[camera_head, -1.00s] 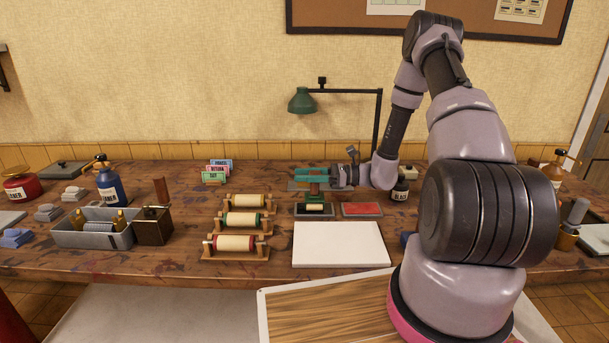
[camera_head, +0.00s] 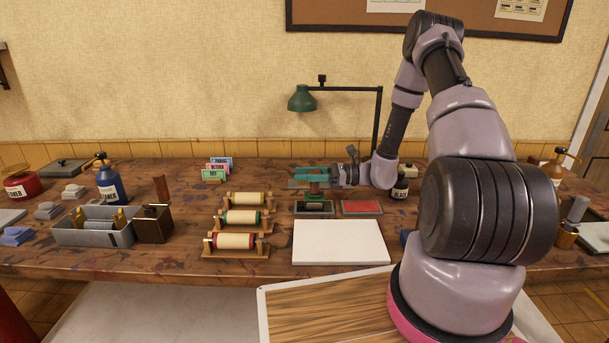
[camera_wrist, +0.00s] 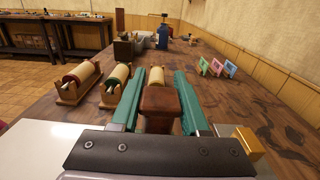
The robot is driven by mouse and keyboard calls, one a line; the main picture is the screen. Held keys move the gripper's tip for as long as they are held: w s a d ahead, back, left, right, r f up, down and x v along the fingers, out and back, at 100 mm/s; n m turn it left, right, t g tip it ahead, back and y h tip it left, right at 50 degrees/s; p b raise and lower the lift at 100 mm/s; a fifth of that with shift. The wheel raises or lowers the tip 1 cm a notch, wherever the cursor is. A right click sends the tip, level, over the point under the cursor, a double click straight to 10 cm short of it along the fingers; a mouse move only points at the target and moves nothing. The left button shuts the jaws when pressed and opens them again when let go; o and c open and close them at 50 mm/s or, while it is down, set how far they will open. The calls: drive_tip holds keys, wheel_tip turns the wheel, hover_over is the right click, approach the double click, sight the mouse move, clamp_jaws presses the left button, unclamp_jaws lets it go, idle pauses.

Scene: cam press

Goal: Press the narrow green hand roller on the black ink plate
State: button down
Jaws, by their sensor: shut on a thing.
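My gripper (camera_head: 314,178) is shut on the brown wooden handle (camera_wrist: 160,108) of a hand roller; its green fingers lie on both sides of the handle in the wrist view. In the head view the handle is upright, with a green part showing below my gripper. The hand roller (camera_head: 314,197) stands over the black ink plate (camera_head: 298,212), and its lower end appears to be at the plate. The roller's face looks dark; I cannot tell contact exactly.
A red ink plate (camera_head: 362,208) lies just right of the black one. A white slab (camera_head: 340,243) lies in front. Three cream rolls on wooden stands (camera_head: 236,253) are to the left. Small colored cards (camera_head: 214,174) and a green lamp (camera_head: 302,100) are behind.

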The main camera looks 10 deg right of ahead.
idle(0.3)
wheel_tip(320, 180, up, 7)
idle(0.8)
idle(0.5)
